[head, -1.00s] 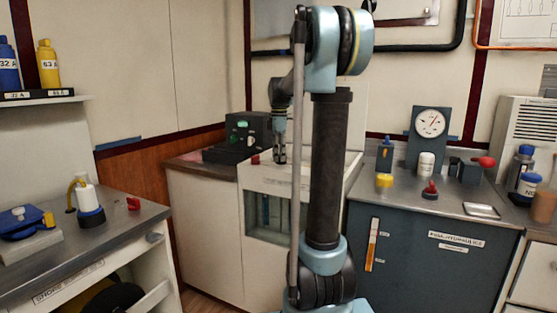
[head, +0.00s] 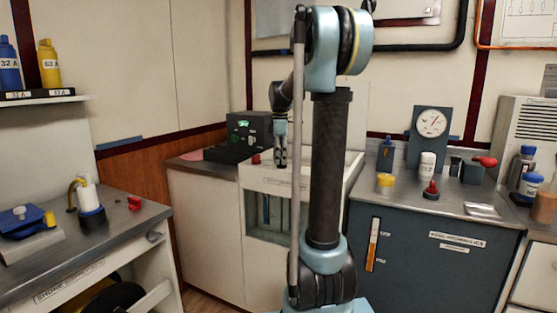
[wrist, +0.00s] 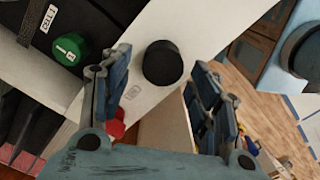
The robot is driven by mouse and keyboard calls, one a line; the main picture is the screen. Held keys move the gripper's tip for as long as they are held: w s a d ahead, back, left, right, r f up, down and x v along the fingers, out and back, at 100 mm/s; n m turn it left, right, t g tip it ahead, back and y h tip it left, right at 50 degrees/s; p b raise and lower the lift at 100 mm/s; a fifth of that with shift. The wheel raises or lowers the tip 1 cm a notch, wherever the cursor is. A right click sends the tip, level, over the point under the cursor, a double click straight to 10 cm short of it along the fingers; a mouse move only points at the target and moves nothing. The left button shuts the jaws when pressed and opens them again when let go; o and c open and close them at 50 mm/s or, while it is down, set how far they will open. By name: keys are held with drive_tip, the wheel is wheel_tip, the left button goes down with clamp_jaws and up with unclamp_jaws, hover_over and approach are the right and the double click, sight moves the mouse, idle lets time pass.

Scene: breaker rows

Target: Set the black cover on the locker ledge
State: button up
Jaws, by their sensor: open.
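The black cover (wrist: 162,63) shows in the wrist view as a round black disc on the white locker ledge (wrist: 190,25). It lies between the tips of my gripper (wrist: 158,72), with a visible gap on each side. My gripper is open, its fingers spread and not touching the cover. In the head view my gripper (head: 280,160) points down over the white locker top (head: 310,182). I cannot make out the cover there.
A red part (wrist: 117,122) is close by my left finger in the wrist view. A dark panel box with a green button (wrist: 68,48) stands beside the ledge. The right counter (head: 400,199) holds a gauge (head: 431,122) and small bottles.

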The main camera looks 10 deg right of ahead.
wheel_tip(320, 180, up, 12)
drive_tip(key=s+f+m+t, duration=0.2)
drive_tip(key=s+f+m, duration=1.4)
drive_tip(key=s+f, duration=1.5)
drive_tip(key=s, duration=0.3)
drive_tip(key=shift+s+d+f+m, duration=0.2)
drive_tip(key=shift+s+f+m, duration=0.1)
drive_tip(key=shift+s+f, duration=0.1)
